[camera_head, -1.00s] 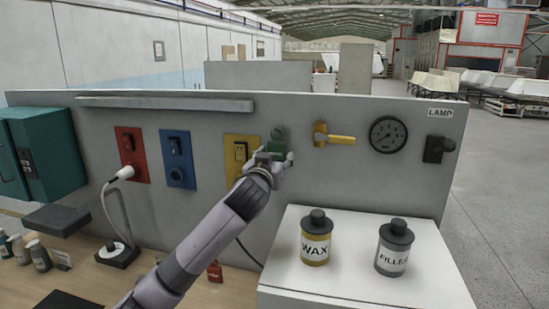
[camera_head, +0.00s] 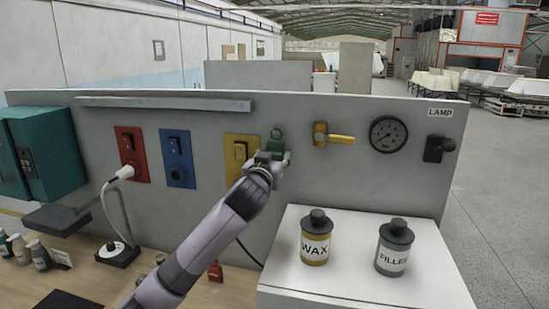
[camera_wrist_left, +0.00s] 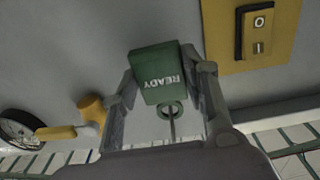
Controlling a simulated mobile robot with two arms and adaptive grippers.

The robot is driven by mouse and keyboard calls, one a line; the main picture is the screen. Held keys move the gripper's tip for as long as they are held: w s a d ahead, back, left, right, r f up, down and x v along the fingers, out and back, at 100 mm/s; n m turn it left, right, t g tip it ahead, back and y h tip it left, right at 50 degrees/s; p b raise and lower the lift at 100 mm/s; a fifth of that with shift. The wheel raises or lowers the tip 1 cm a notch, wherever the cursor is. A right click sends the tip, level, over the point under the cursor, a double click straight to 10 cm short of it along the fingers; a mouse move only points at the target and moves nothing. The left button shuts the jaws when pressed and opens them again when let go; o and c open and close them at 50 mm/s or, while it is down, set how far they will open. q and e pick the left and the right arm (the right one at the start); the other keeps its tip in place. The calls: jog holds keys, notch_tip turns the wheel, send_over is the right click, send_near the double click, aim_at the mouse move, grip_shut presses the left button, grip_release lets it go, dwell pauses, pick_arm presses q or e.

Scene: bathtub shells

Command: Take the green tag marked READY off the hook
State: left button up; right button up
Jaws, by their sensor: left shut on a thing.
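The green tag marked READY (camera_wrist_left: 160,76) is between the fingers of my left gripper (camera_wrist_left: 167,82), its lettering upside down in the left wrist view. The gripper is shut on the tag. A ring at the tag's edge shows with the thin hook (camera_wrist_left: 172,127) at it; I cannot tell whether the hook still passes through. In the head view the tag (camera_head: 277,141) is at the grey panel, right of the yellow switch plate, and my left gripper (camera_head: 273,157) partly covers it. My right gripper is not in view.
The yellow switch plate (camera_head: 240,150) is close to the left of my gripper. A yellow-handled valve (camera_head: 333,138) and a gauge (camera_head: 388,134) are to the right. WAX (camera_head: 316,240) and FILLER (camera_head: 393,250) cans stand on the white box (camera_head: 345,285) below.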

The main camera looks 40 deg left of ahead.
pick_arm(q)
jog(key=shift+c, duration=1.4)
jog(key=shift+r, duration=0.15)
jog(key=shift+r+p, duration=0.55)
jog(key=shift+p, duration=0.05)
jog(key=shift+r, duration=0.25)
jog(key=shift+r+p, duration=0.2)
jog(key=shift+p, duration=0.1)
jog(key=shift+s+d+f, duration=0.1)
jog(key=shift+s, duration=0.1)
jog(key=shift+v, duration=3.55)
